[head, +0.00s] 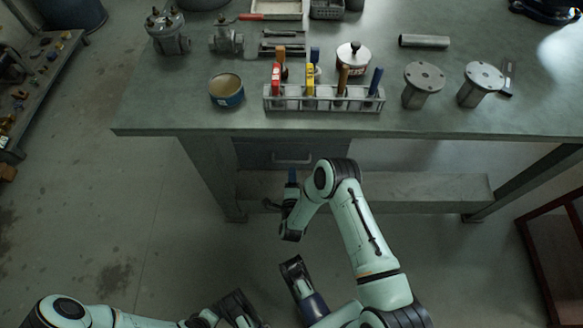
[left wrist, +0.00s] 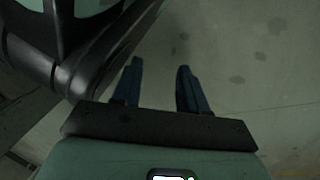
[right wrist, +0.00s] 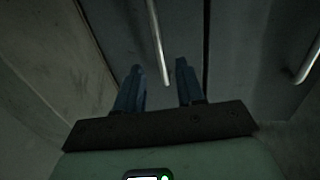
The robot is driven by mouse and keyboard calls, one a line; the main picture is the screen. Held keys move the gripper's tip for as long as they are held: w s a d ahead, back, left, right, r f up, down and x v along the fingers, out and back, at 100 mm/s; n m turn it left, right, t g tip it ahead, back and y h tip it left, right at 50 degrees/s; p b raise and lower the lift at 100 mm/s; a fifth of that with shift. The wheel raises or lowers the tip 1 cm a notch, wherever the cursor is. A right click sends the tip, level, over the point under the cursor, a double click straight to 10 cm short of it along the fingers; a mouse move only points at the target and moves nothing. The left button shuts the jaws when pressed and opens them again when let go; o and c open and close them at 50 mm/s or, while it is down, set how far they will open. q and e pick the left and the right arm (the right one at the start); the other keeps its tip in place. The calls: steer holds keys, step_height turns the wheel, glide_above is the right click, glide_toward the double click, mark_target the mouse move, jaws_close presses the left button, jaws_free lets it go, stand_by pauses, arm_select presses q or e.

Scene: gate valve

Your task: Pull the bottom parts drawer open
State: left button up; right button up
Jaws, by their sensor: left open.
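A dark drawer front (head: 262,155) sits under the workbench top, with a pale bar handle (head: 292,161). My right gripper (head: 292,178) is just in front of it, below the handle in the head view. In the right wrist view, the right gripper (right wrist: 159,66) has its fingers apart. One bar handle (right wrist: 157,40) runs toward the gap between the fingertips, with space on both sides. A second bar handle (right wrist: 308,62) is farther right. I cannot tell which handle is the bottom one's. My left gripper (left wrist: 158,65) is open and empty over the floor.
The workbench top (head: 420,115) overhangs the drawers. It carries a tool rack (head: 325,104), an open tin (head: 226,91), flanged pipe pieces (head: 424,82) and valves (head: 167,32). A low shelf (head: 420,188) runs right of the drawers. A dark red frame (head: 553,250) stands far right.

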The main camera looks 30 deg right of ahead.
arm_select(q)
steer(key=shift+g, duration=0.7)
steer(key=shift+s+a+f+b, duration=0.1)
steer(key=shift+s+f+b, duration=0.15)
steer(key=shift+s+f, duration=0.25)
steer(key=shift+s+a+f+b, duration=0.1)
steer(key=shift+s+f+b, duration=0.2)
steer(key=shift+s, duration=0.45)
steer(key=shift+s+a+f+b, duration=0.1)
steer(key=shift+s+f+b, duration=0.1)
steer(key=shift+s+f, duration=0.3)
arm_select(e)
steer(key=shift+x, duration=2.8)
arm_select(q)
steer(key=shift+s+r, duration=0.1)
arm_select(e)
steer(key=shift+r, duration=0.1)
arm_select(q)
steer(key=shift+d, duration=0.1)
arm_select(e)
jaws_close()
